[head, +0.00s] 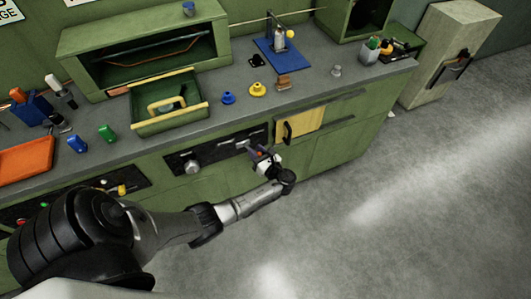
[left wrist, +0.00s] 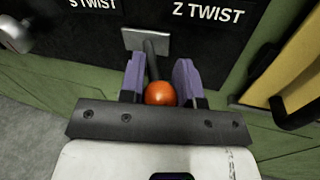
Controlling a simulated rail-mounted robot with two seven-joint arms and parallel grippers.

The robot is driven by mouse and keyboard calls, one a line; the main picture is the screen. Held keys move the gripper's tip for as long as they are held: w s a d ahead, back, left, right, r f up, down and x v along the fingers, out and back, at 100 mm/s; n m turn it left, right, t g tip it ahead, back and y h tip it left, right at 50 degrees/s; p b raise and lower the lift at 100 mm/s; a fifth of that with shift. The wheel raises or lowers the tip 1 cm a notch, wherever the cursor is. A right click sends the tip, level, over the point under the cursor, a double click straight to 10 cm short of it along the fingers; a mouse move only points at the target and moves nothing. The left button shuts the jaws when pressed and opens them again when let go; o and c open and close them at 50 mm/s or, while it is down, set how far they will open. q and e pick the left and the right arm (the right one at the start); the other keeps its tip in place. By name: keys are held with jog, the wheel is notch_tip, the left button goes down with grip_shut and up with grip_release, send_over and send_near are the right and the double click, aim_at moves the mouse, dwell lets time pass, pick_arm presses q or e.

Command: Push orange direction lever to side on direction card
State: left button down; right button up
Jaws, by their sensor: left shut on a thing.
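The direction card is a black panel (head: 222,149) on the green cabinet front. In the left wrist view the black panel (left wrist: 222,48) bears the words S TWIST at left and Z TWIST at right. The direction lever has an orange ball knob (left wrist: 160,93) on a dark shaft, rising from a grey plate (left wrist: 130,38) between the two labels. My left gripper (head: 262,157) is at the right part of the panel. Its purple fingers (left wrist: 160,76) stand on both sides of the lever, shut on it just behind the knob. My right gripper is not in view.
A round grey knob (head: 192,167) sits left of the lever. A yellow door (head: 300,122) with a dark handle is close at right. Above, the counter carries a green drawer (head: 170,125), a blue spool (head: 228,98) and a yellow spool (head: 258,90). The floor in front is clear.

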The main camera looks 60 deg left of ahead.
pick_arm(q)
jog(key=c, duration=0.8)
grip_release()
jog(key=shift+d, duration=0.3)
jog(key=d, duration=0.4)
jog(key=w+d+p, duration=0.1)
jog(key=d, duration=0.8)
jog(key=shift+w+d+p, duration=0.1)
jog(key=shift+w+p, duration=0.05)
jog(key=shift+p, duration=0.2)
